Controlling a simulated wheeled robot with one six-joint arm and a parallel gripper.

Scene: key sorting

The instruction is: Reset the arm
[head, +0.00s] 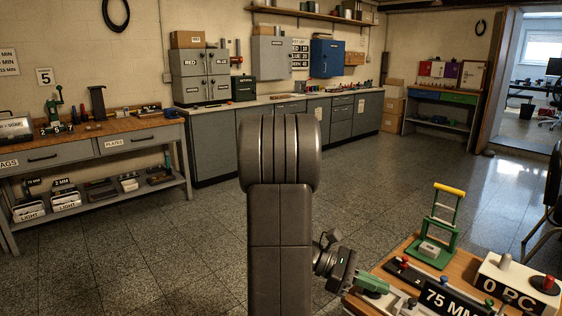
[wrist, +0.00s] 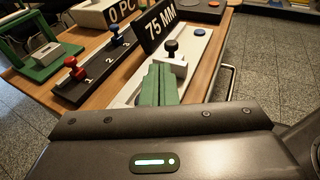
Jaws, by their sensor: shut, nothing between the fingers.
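My arm stands upright in the middle of the head view. My gripper (head: 388,289), with green fingers, is low at the right, by the near left edge of a wooden table (head: 399,256). In the wrist view my gripper's green fingers (wrist: 158,84) are shut together with nothing between them. They sit in front of a light grey plate (wrist: 193,62) with a black knob (wrist: 172,47). I cannot tell whether they touch it.
A 75 MM sign (head: 450,300), a 0 PC box (head: 517,278), a green frame with a yellow handle (head: 450,188) and a knobbed black rail (wrist: 98,66) crowd the table. A workbench (head: 90,148) and grey cabinets (head: 225,140) line the walls. The floor (head: 150,245) at left is clear.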

